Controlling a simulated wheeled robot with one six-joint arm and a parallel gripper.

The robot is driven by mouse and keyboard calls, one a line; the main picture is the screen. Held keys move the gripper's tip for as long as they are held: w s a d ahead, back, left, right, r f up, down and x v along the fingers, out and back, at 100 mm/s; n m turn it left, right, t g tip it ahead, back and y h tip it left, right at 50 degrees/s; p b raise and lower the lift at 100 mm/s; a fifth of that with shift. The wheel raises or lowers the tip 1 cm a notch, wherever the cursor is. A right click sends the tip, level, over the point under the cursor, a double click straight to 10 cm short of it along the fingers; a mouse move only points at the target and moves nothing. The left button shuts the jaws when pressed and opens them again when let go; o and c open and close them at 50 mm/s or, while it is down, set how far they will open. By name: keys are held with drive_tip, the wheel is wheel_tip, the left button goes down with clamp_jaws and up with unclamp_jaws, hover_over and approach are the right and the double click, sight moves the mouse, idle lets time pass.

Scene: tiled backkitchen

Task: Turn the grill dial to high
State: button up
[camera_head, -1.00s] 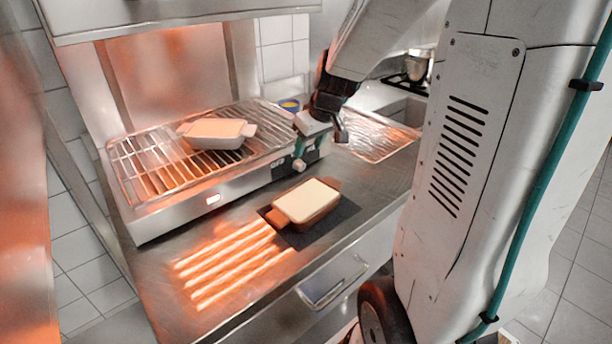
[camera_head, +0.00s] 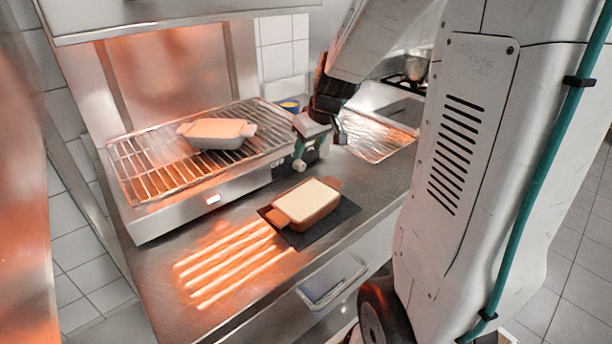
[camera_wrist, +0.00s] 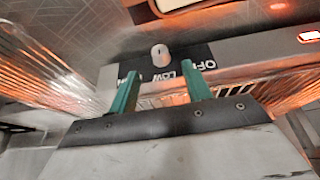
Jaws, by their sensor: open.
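The grill (camera_head: 180,203) is a steel unit with a wire rack on the counter. Its pale grill dial (camera_head: 299,166) sits on a dark panel at the right end of its front. In the wrist view the dial (camera_wrist: 160,54) shows just beyond the fingertips, with the black label panel (camera_wrist: 150,68) reading OFF and LOW; a further label at left is partly hidden by a finger. I cannot tell which label the dial points to. My gripper (camera_wrist: 160,69) is open, its green fingers apart and empty. In the head view my gripper (camera_head: 318,146) hangs just above and right of the dial.
A white dish (camera_head: 215,133) stands on the rack. A brown dish (camera_head: 306,203) with pale contents sits on a dark mat (camera_head: 339,218) in front of the grill. A wire tray (camera_head: 380,138) lies at right.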

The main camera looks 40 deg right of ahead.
drive_tip(key=s+a+r+g, duration=0.1)
drive_tip(key=s+a+r, duration=0.3)
drive_tip(key=s+a, duration=0.3)
drive_tip(key=s+a+r+g, duration=0.1)
drive_tip(key=s+a+r, duration=0.3)
drive_tip(key=s+a, duration=0.4)
drive_tip(key=shift+s+a, duration=0.25)
drive_tip(key=shift+s, duration=1.4)
